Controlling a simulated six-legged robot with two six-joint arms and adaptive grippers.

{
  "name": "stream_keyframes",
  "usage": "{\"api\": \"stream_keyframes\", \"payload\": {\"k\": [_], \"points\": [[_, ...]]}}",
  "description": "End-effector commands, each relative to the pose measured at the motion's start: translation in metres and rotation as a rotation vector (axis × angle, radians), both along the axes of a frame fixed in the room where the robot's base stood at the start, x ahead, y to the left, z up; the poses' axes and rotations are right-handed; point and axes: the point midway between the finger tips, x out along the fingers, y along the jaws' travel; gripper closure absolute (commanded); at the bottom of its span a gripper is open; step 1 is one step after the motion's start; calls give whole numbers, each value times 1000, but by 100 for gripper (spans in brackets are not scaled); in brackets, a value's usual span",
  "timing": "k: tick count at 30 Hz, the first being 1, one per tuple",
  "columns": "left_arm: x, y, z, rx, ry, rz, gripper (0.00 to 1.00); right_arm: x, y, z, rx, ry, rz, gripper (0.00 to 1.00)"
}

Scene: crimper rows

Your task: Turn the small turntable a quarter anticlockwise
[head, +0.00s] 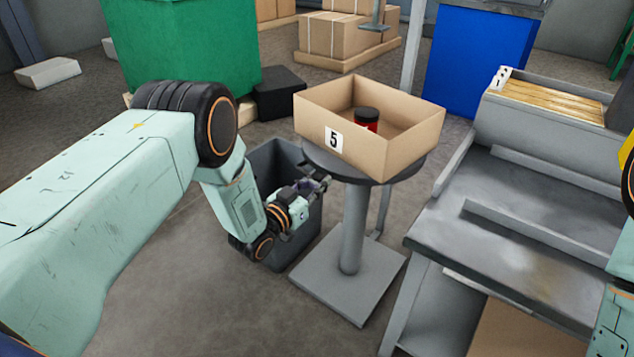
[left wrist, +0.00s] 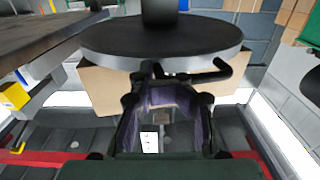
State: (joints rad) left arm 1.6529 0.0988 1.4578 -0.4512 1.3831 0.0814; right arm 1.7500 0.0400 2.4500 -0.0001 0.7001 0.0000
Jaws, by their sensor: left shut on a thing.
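The small turntable is a dark round top (head: 408,174) on a grey post with a square foot. An open cardboard box (head: 413,150) marked 5 sits on it, holding a red jar with a black lid (head: 367,119). My left gripper (head: 320,186) is at the turntable's near left edge, below the box. The left wrist view looks upside down; it shows the disc's rim (left wrist: 165,63) and a dark bar-like handle (left wrist: 215,75) beside it. My left gripper is shut on this handle, though the fingers partly hide the contact. My right gripper is out of view.
A grey bin (head: 290,249) stands close behind and below my left gripper. A grey metal bench (head: 510,215) with raised rails is at the right. A black box (head: 279,95), a green container (head: 185,45) and a blue container (head: 470,60) are behind.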

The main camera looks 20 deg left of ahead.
Motion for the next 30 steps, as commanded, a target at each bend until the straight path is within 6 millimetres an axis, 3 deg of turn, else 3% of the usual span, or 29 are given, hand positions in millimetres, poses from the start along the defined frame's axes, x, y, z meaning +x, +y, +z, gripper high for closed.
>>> {"api": "stream_keyframes", "payload": {"k": [1,4,5,30], "points": [[6,-6,8,4,-19,-14,100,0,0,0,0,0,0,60],[6,-6,8,4,-19,-14,100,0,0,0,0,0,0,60],[6,-6,8,4,-19,-14,82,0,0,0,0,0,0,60],[3,-2,4,2,-10,-4,10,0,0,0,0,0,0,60]]}}
